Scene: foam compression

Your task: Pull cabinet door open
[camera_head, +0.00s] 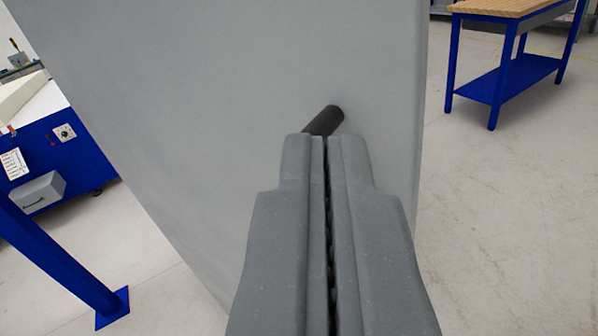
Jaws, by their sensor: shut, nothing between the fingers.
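The grey cabinet door (230,90) fills the middle of the view, its right edge running down the picture right of centre. A short dark cylindrical handle (324,119) shows on the door just beyond my fingertips. My gripper (326,140) points at the door with its two grey fingers shut and nothing between them. The fingertips hide the handle's lower end, so I cannot tell whether they touch it.
A blue machine (85,140) stands at the left, with a blue post (60,255) and foot plate in front. A blue workbench (510,75) with a wooden top stands at the back right. Pale floor (500,220) is clear right of the door.

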